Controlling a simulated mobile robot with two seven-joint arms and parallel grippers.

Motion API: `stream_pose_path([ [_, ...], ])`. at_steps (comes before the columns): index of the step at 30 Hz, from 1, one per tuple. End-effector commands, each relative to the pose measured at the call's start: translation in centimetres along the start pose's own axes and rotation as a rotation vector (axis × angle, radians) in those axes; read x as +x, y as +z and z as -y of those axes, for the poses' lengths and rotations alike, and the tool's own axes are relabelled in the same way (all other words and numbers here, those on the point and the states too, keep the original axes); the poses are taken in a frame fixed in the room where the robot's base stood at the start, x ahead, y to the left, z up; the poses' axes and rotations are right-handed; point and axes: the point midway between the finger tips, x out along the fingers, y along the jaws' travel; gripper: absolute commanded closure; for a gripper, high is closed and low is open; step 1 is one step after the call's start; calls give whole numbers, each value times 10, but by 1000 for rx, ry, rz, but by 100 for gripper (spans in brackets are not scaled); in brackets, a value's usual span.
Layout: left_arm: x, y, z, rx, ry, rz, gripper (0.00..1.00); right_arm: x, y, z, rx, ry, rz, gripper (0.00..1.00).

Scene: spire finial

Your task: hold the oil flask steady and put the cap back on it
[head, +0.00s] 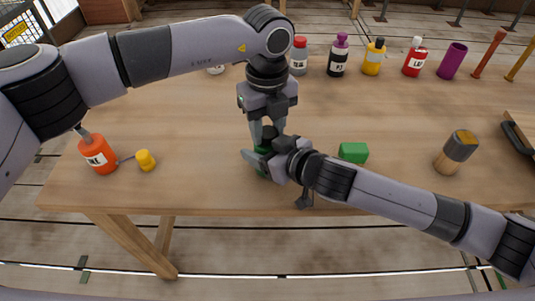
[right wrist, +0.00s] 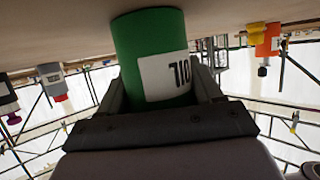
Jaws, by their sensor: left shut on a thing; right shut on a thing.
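The green oil flask (head: 263,166) stands at the middle front of the table, mostly hidden behind the grippers in the head view. It shows larger in the right wrist view (right wrist: 140,40), with a white label. My right gripper (head: 264,160) comes in from the right and is shut around the flask's body; its fingers lie on either side in the right wrist view. My left gripper (head: 268,128) points down from above, shut on a small dark cap (head: 268,132) over the flask's top. I cannot tell whether the cap touches the neck.
An orange-red bottle (head: 98,154) and a yellow piece (head: 145,160) are at the left. A green block (head: 353,152) and a wood-and-grey cylinder (head: 457,150) stand to the right. Several bottles, including a yellow one (head: 373,57), line the back. The table's left middle is clear.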

Motion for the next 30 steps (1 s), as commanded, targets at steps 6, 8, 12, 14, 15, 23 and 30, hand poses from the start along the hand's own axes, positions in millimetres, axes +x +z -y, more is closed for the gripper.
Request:
stream_pose_path([
  [6, 0, 0, 0, -2, 0, 0, 47, 0, 0, 0, 0, 0, 0, 100],
  [8, 0, 0, 0, -2, 0, 0, 35, 0, 0, 0, 0, 0, 0, 100],
  [12, 0, 0, 0, -2, 0, 0, 35, 0, 0, 0, 0, 0, 0, 100],
  [14, 0, 0, 0, -3, 0, 0, 35, 0, 0, 0, 0, 0, 0, 100],
  [15, 0, 0, 0, -3, 0, 0, 35, 0, 0, 0, 0, 0, 0, 100],
  [23, -21, 0, 0, -3, -2, 1, 35, 0, 0, 0, 0, 0, 0, 100],
  [30, -45, 0, 0, -3, 0, 0, 35, 0, 0, 0, 0, 0, 0, 100],
])
